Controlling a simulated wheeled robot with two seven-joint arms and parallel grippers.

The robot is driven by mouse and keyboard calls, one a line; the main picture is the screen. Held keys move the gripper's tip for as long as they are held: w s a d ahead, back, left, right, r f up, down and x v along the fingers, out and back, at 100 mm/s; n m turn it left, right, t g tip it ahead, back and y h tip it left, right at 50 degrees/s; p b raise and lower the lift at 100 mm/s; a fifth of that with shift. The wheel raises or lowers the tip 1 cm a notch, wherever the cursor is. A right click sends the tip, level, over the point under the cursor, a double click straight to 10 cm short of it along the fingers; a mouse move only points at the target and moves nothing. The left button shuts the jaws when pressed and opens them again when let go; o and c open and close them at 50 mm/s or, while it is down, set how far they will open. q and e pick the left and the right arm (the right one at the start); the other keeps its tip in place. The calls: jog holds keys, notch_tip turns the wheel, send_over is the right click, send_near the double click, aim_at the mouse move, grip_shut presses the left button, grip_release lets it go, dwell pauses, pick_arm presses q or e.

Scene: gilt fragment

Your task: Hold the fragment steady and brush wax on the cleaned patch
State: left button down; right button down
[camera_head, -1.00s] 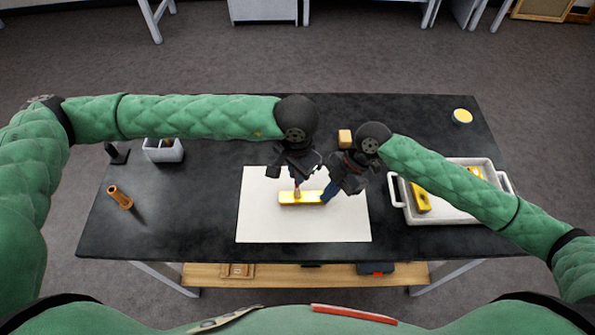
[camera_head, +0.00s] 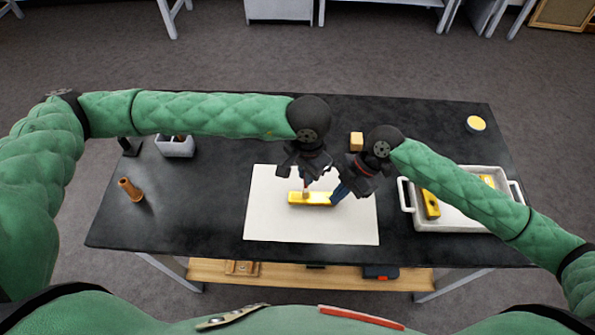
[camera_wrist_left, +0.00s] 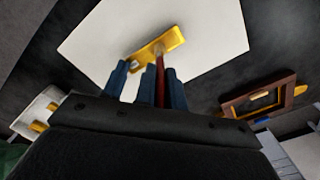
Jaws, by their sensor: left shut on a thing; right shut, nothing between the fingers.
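The gilt fragment (camera_head: 297,199) is a yellow bar lying on a white sheet (camera_head: 268,222). My left gripper (camera_head: 306,182) is above it, shut on a brush (camera_head: 306,190). In the left wrist view the brush's reddish handle (camera_wrist_left: 160,88) stands between blue fingers, and its pale tip meets or nearly meets the fragment (camera_wrist_left: 170,40). A pale patch (camera_wrist_left: 136,65) shows near the fragment's left end there. My right gripper (camera_head: 339,190) is shut and slanted down at the fragment's right end in the head view; I cannot tell whether it presses on it.
A round dish with pale yellow contents (camera_head: 476,124) sits at the back right. A white tray (camera_head: 408,209) holds yellow pieces. A small tan block (camera_head: 357,141) stands behind the grippers. A grey holder (camera_head: 175,147) and a brown cylinder (camera_head: 130,189) are at left.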

jog(key=shift+f, duration=0.1)
jog(key=shift+d, duration=0.1)
pick_arm(q)
jog(key=a+r, duration=0.4)
jog(key=r, duration=0.4)
dwell(2.2)
dwell(0.5)
pick_arm(e)
jog(key=shift+w+r, duration=0.1)
jog(key=shift+r, duration=3)
